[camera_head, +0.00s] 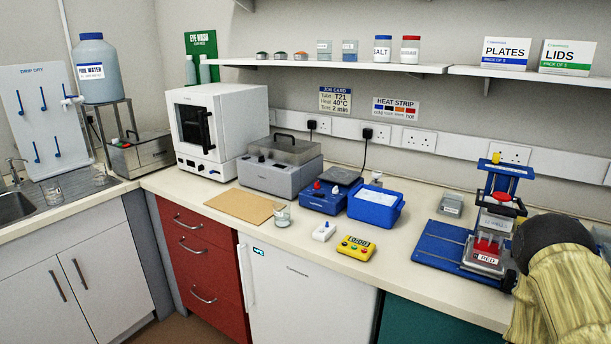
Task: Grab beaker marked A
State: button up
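A small clear glass beaker (282,215) stands upright on the bench, just right of the wooden board's front corner. It looks as if it holds a little pale content, and any letter on it is too small to read. Two more clear glass vessels stand on the drainer by the sink, one at its front (53,192) and one farther right (98,175); no letter is readable on them either. My arm, in a yellow sleeve with a black joint, fills the lower right corner, far from these vessels. My gripper's fingers cannot be made out.
A blue stand (448,246) is beside my arm. Shelves overhang the back.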

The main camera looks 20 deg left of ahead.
aim_at(51, 189)
jog(key=u, duration=1.05)
jog(key=i, duration=1.05)
jog(key=u, duration=1.45)
jog(key=k, duration=0.6)
jog(key=u, duration=1.15)
jog(key=i, duration=1)
jog(key=u, duration=0.35)
jog(key=i, duration=1.45)
jog(key=z, duration=1.35)
jog(key=i, duration=1)
jog(key=z, duration=0.9)
